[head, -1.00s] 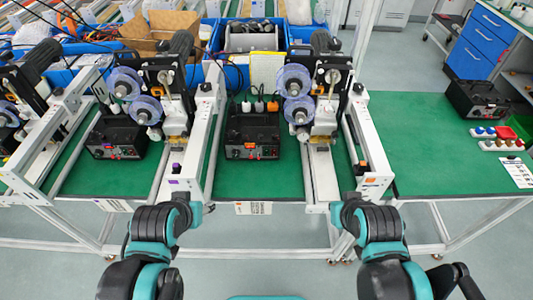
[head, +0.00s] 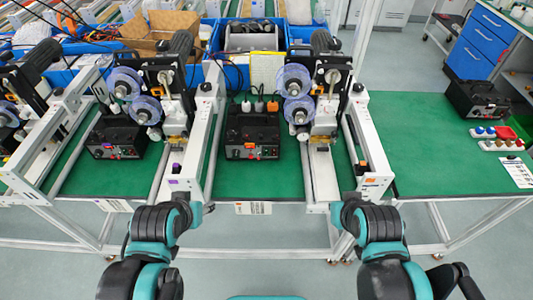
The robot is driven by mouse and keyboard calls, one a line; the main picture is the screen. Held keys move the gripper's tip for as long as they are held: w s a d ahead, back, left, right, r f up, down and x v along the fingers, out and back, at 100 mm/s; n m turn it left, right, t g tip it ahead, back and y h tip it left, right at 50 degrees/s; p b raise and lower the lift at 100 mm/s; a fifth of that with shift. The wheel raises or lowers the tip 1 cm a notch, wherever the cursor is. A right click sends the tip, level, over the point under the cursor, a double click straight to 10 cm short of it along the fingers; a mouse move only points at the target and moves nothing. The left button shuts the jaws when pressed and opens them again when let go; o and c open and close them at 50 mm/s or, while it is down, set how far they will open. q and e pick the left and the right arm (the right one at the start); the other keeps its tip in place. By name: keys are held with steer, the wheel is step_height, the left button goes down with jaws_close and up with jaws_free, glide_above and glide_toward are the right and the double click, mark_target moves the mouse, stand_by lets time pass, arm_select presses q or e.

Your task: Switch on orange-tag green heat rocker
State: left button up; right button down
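An orange tag (head: 371,181) is on the front end of the white rail right of centre. A black control box (head: 252,135) stands on the green bench left of that rail, with small orange and red marks on its front. A coder machine (head: 322,95) with blue-purple reels stands between the box and the rail. A green rocker is too small to make out. My two arms reach up from the bottom of the head view, in front of the bench edge.
A second control box (head: 118,138) and coder (head: 165,90) stand to the left, by a purple tag (head: 175,168). Another black box (head: 476,99) and a switch strip (head: 497,139) are at right.

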mark_target(267, 152)
steer(key=shift+w, duration=0.1)
steer(key=w+a+f+m+y, duration=0.1)
steer(key=w+a+f+m, duration=0.2)
steer(key=w+a, duration=0.1)
steer(key=w+a+f+m+y, duration=0.1)
steer(key=w+a+f+m, duration=0.2)
steer(key=a, duration=0.4)
steer(key=w+a+f+m+y+p, duration=0.1)
steer(key=w+a+f+m, duration=0.2)
steer(key=w+a+m, duration=0.2)
steer(key=shift+w+a+f+y, duration=0.2)
steer(key=shift+w+a+y, duration=0.2)
steer(key=shift+w+a, duration=0.45)
steer(key=shift+w+d, duration=0.1)
steer(key=shift+d, duration=0.05)
steer(key=shift+w, duration=0.1)
steer(key=w, duration=0.4)
steer(key=w+f+b, duration=0.1)
steer(key=w, duration=0.2)
steer(key=shift+f, duration=0.1)
steer(key=shift+w, duration=0.75)
steer(key=shift+w+f, duration=0.1)
